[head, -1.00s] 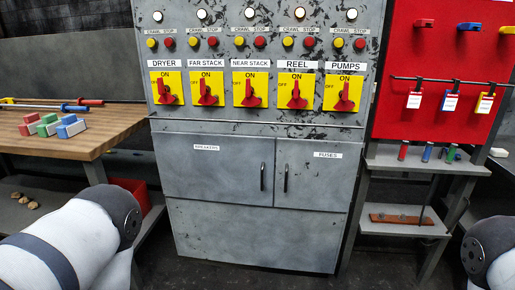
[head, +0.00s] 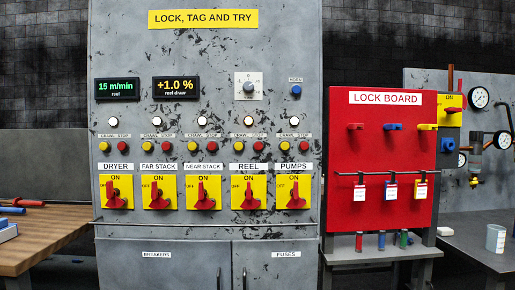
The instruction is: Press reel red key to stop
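The red reel stop key (head: 259,146) sits on the grey control cabinet, under a STOP label and to the right of the yellow reel crawl key (head: 237,146). The round reel lamp (head: 248,121) above the pair looks warm-tinted. Below them is the REEL label (head: 249,167) and the reel switch (head: 248,194), a red handle on a yellow plate, pointing up toward ON. A display (head: 118,88) reads 15 m/min reel; another (head: 176,88) reads +1.0 % reel draw. Neither gripper is in view.
Similar keys and switches for dryer, far stack, near stack and pumps flank the reel column. A wooden bench (head: 45,240) stands at left. A red lock board (head: 375,215) with locks and tags stands at right, near a grey table (head: 470,240) with gauges behind.

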